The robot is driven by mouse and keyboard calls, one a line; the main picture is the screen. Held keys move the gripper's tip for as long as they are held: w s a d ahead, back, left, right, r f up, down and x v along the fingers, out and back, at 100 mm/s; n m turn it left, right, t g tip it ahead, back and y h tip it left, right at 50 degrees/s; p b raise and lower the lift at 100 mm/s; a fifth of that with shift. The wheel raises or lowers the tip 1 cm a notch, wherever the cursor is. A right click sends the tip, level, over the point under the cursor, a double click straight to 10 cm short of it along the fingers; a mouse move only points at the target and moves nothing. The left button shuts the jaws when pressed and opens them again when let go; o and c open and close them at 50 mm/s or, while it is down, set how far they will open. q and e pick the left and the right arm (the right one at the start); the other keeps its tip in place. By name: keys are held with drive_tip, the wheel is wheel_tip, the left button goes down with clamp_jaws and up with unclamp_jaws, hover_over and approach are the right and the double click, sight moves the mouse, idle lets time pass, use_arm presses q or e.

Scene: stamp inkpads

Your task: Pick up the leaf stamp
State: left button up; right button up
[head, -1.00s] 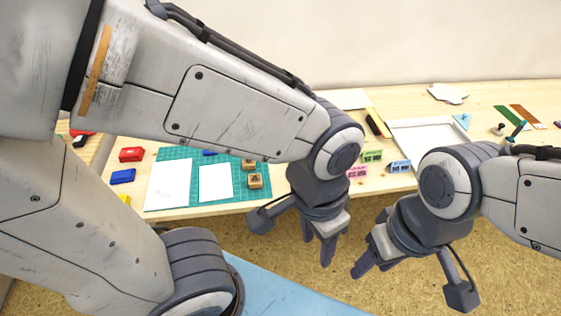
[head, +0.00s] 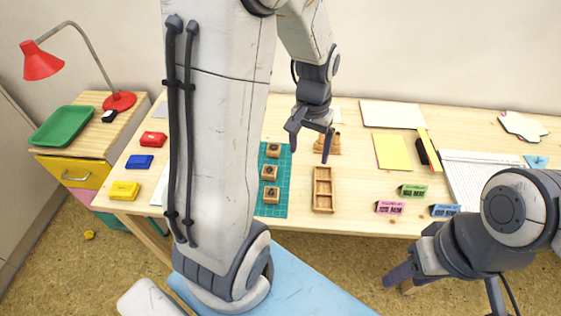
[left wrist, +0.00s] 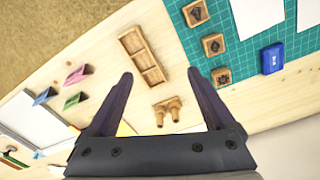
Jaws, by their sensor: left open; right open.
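Three wooden block stamps stand in a column on the green cutting mat in the head view: a back one (head: 273,150), a middle one (head: 269,173) and a front one (head: 271,195). They also show in the left wrist view (left wrist: 213,44), with dark designs on top too small to tell which is the leaf. My left gripper (head: 309,146) is open and empty above the table, to the right of the stamps. In the left wrist view its fingers (left wrist: 160,73) point toward the wooden tray's side. My right gripper (head: 400,280) is open, in front of the table edge.
A wooden compartment tray (head: 323,190) lies right of the green mat (head: 270,211). Red (head: 153,139), blue (head: 139,162) and yellow (head: 125,190) inkpads are at the left. Pink, green and blue labelled blocks stand at the right.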

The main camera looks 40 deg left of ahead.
use_arm(q)
drive_tip(key=a+f+n, duration=0.3)
drive_tip(key=a+f, duration=0.2)
drive_tip(key=a, duration=0.7)
hover_over(270, 168)
drive_tip(key=shift+n, duration=0.3)
drive_tip(key=f, duration=0.2)
drive_tip(key=f+b, duration=0.1)
drive_tip(key=f, duration=0.1)
drive_tip(key=shift+a+f, duration=0.2)
drive_tip(key=shift+f, duration=0.2)
drive_tip(key=f, duration=0.5)
drive_tip(key=shift+s+d+f, duration=0.1)
drive_tip(key=shift+d+f, duration=0.1)
drive_tip(key=shift+f, duration=0.15)
clamp_jaws()
